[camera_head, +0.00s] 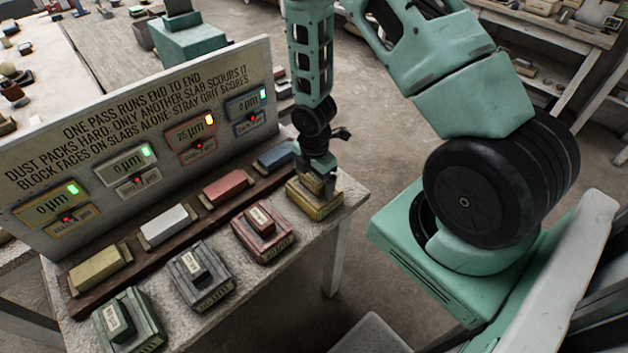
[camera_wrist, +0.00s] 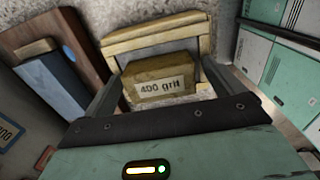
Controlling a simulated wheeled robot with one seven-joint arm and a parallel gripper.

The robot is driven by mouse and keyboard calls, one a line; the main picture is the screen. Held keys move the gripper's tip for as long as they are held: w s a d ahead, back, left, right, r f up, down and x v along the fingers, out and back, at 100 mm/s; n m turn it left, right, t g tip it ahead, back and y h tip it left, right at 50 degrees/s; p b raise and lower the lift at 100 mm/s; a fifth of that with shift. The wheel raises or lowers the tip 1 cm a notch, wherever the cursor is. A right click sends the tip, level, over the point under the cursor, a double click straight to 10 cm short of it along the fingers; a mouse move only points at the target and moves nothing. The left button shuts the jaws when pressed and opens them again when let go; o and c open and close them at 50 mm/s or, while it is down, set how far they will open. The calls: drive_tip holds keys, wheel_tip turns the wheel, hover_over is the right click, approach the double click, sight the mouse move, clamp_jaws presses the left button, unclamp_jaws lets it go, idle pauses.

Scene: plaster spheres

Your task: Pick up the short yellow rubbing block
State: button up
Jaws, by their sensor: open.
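The short yellow rubbing block (camera_wrist: 160,77), labelled "400 grit", lies in a yellow-framed holder (camera_wrist: 157,28) in the wrist view. In the head view the holder (camera_head: 316,207) stands at the right end of the table, and the block is mostly hidden behind my gripper (camera_head: 318,180). My gripper (camera_wrist: 164,84) is open and points down over the block. In the wrist view one finger is on each side of the block. I cannot tell whether either finger touches it.
A dark rack beside it carries yellow (camera_head: 100,266), white (camera_head: 164,225), red (camera_head: 226,188) and blue (camera_head: 275,156) slabs. Red (camera_head: 262,232), grey (camera_head: 200,275) and green (camera_head: 127,322) holders with blocks line the front. A lettered panel (camera_head: 120,150) with gauges stands behind.

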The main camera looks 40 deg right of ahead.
sight(314, 177)
drive_tip(key=c, duration=1.2)
drive_tip(key=shift+r, duration=0.15)
wheel_tip(314, 177, up, 10)
drive_tip(key=shift+f+b, duration=0.15)
drive_tip(key=shift+b, duration=0.55)
drive_tip(key=shift+o, duration=1.2)
